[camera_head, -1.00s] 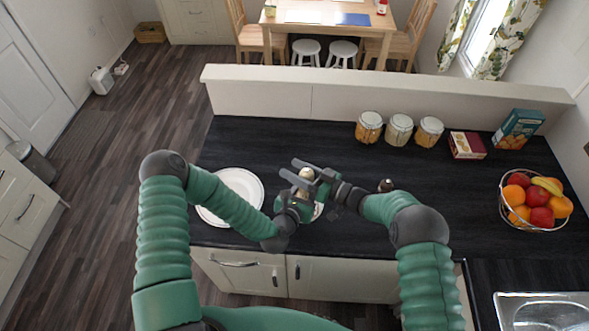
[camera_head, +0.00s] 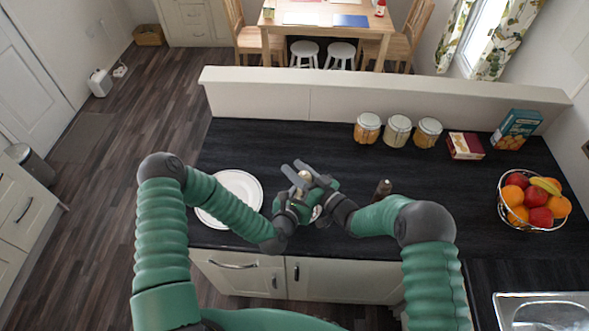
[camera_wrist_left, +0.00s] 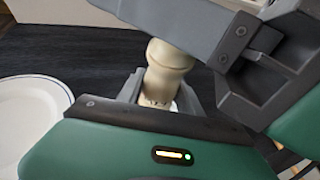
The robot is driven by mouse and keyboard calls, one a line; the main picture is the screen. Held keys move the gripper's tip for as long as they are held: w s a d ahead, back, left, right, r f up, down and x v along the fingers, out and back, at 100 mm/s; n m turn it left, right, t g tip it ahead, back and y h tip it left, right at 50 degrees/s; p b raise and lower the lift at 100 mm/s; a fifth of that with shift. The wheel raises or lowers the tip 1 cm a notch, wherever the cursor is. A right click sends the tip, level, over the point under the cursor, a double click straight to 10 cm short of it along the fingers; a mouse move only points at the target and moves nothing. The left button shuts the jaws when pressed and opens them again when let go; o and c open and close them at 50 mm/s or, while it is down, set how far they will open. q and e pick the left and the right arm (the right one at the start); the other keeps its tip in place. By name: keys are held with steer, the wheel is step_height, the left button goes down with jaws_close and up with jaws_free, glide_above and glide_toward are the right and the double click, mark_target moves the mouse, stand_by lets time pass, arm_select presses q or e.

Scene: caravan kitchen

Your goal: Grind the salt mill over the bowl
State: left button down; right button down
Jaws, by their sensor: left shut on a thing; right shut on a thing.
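The cream salt mill (camera_wrist_left: 168,68) stands roughly upright, slightly tilted, in the left wrist view; only its pale top (camera_head: 304,176) shows in the head view. My left gripper (camera_wrist_left: 160,98) is shut on its lower part. My right gripper (camera_head: 303,172) is shut on its upper part, just above the left one, with its grey fingers crossing the mill. A white edge, likely the bowl (camera_head: 317,213), shows beneath the grippers; most of it is hidden. I cannot tell whether the mill is centred over it.
A white plate (camera_head: 248,184) lies left of the grippers. A dark brown mill (camera_head: 382,189) stands to the right. Several jars (camera_head: 397,131), boxes (camera_head: 466,146) and a wire fruit basket (camera_head: 533,226) stand farther right. The black counter (camera_head: 440,190) is clear between them.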

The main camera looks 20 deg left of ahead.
steer(key=shift+s+a, duration=0.2)
steer(key=shift+a, duration=0.05)
steer(key=c, duration=0.9)
jaws_free()
steer(key=shift+w+a+f, duration=0.1)
steer(key=v, duration=1.2)
steer(key=shift+w, duration=0.1)
